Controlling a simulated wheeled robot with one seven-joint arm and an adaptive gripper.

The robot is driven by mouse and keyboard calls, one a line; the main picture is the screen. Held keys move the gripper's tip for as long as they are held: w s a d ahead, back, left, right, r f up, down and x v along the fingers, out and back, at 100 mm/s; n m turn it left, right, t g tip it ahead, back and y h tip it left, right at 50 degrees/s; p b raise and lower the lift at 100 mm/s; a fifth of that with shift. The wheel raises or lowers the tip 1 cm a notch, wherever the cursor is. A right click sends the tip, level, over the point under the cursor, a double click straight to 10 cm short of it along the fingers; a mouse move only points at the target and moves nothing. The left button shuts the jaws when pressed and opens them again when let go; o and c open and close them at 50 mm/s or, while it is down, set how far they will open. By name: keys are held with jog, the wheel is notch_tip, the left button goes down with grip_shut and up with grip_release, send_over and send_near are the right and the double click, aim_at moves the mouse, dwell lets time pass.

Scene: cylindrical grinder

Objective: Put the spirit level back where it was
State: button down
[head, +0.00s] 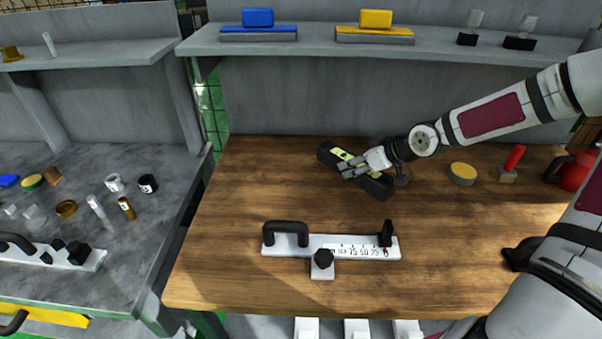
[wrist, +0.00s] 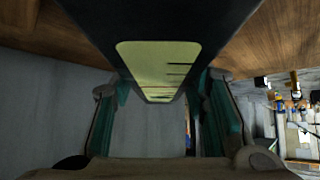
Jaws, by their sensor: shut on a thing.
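The spirit level (head: 378,187) is a dark bar with a yellow-green vial window, at the back middle of the wooden bench top. My gripper (head: 352,168) is shut on it around its middle, reaching in from the right. The level lies at a slant, its left end farther back. I cannot tell from the head view whether it touches the bench or is just above it. In the wrist view the level (wrist: 225,20) fills the top middle, its vial window facing the camera, with a finger on each side.
A white measuring fixture (head: 350,247) with black handle lies on the bench in front. A yellow-topped round tin (head: 462,174), a red-handled tool (head: 513,160) and a red pot (head: 572,172) stand to the right. A shelf (head: 320,42) runs above the back. The bench's left part is clear.

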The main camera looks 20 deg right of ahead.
jog(key=w+a+b, duration=0.1)
jog(key=w+a, duration=0.2)
jog(key=a, duration=0.1)
jog(key=w+a+b, duration=0.1)
jog(key=w+a, duration=0.2)
jog(key=a, duration=0.1)
jog(key=w+a+f+b, duration=0.1)
jog(key=w+a, duration=0.2)
jog(key=a, duration=0.1)
jog(key=shift+w+a+f+b, duration=0.1)
jog(key=shift+w+a+b, duration=0.1)
jog(key=shift+b, duration=0.1)
jog(key=shift+f+b, duration=0.35)
jog(key=shift+f, duration=1.45)
jog(key=c, duration=0.9)
grip_release()
jog(key=shift+s+f, duration=0.1)
jog(key=shift+f, duration=0.05)
jog(key=shift+c, duration=0.2)
